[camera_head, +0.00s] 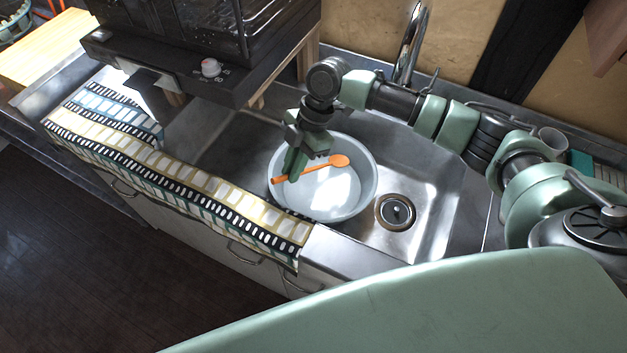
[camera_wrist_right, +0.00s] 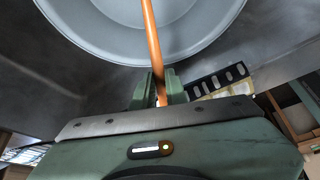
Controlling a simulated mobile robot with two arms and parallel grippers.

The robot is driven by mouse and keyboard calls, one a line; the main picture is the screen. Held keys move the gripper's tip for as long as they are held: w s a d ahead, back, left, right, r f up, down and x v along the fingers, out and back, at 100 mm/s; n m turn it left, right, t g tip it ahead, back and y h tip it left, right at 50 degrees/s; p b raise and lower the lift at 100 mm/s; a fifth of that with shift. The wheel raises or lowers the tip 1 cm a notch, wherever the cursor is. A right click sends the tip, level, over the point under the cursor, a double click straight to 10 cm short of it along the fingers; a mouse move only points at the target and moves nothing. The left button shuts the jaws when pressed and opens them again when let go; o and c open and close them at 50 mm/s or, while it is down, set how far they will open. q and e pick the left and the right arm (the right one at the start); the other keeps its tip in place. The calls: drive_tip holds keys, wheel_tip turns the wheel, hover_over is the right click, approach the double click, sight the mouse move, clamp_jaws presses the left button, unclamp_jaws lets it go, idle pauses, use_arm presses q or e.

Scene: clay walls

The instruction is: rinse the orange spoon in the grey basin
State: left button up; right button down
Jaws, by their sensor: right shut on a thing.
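The orange spoon (camera_head: 318,166) is held in my right gripper (camera_head: 295,170), over the grey basin (camera_head: 371,165) in the head view. My right gripper is shut on the spoon's handle near its end, and the bowl of the spoon points right. In the right wrist view the orange handle (camera_wrist_right: 151,45) runs up from between the fingers (camera_wrist_right: 160,90) across the basin (camera_wrist_right: 95,38). The basin stands in the steel sink. I cannot tell whether the spoon touches the basin's inside. My left gripper is not in view.
A sink drain (camera_head: 396,212) lies right of the basin, and a tap (camera_head: 410,45) rises behind it. A patterned cloth (camera_head: 180,180) hangs over the counter's front edge. A dark appliance (camera_head: 200,60) stands at the back left. A kettle (camera_head: 590,230) is at the right.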

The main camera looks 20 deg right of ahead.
drive_tip(key=shift+r+p, duration=2.5)
drive_tip(key=shift+r, duration=0.5)
wheel_tip(320, 180, up, 4)
drive_tip(key=p, duration=0.4)
drive_tip(key=shift+r, duration=0.1)
idle(0.5)
drive_tip(key=s+d+r+m+t+h, duration=0.2)
drive_tip(key=r+m+t, duration=0.1)
drive_tip(key=r+m, duration=0.4)
drive_tip(key=s+d+r+m+t+h+b, duration=0.1)
drive_tip(key=r+m, duration=0.5)
drive_tip(key=m, duration=0.8)
drive_tip(key=s+d+t+h, duration=0.1)
drive_tip(key=d+t, duration=0.1)
drive_tip(key=shift+d+r+h+b, duration=0.3)
drive_tip(key=shift+r+h, duration=0.05)
drive_tip(key=shift+h, duration=0.05)
